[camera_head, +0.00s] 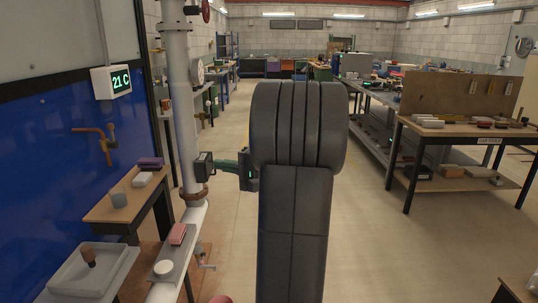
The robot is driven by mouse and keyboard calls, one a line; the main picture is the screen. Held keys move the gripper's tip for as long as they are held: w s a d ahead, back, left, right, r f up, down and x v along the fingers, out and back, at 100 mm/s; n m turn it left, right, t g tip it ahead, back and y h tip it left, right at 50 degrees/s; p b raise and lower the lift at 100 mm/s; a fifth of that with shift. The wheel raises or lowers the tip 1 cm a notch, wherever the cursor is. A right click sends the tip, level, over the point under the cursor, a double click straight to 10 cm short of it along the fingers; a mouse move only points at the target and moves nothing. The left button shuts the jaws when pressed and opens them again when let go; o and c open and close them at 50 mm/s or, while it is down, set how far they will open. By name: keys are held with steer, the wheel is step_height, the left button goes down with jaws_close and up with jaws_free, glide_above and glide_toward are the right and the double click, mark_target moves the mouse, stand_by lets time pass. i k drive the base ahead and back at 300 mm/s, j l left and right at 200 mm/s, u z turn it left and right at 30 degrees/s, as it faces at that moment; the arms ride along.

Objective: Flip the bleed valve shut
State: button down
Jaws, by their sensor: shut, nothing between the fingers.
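A small metal fitting with a bent, crank-like lever (206,258) sits low beside the white pipe (178,90). It looks like the bleed valve, but it is too small to tell how its lever is set. My gripper (212,164) is left of my large dark arm link, which hides part of my wrist. It points left towards the pipe, above the fitting and apart from it. Its fingers are small and hard to make out, and nothing shows held in them.
A red handwheel (206,11) is high on the pipe. A shelf by the pipe holds a pink block (178,233) and a white round piece (164,267). A grey tray (88,272) is at lower left. A workbench (470,136) stands right. The floor between is clear.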

mark_target(207, 115)
steer(key=i, duration=2.5)
steer(key=u, duration=0.4)
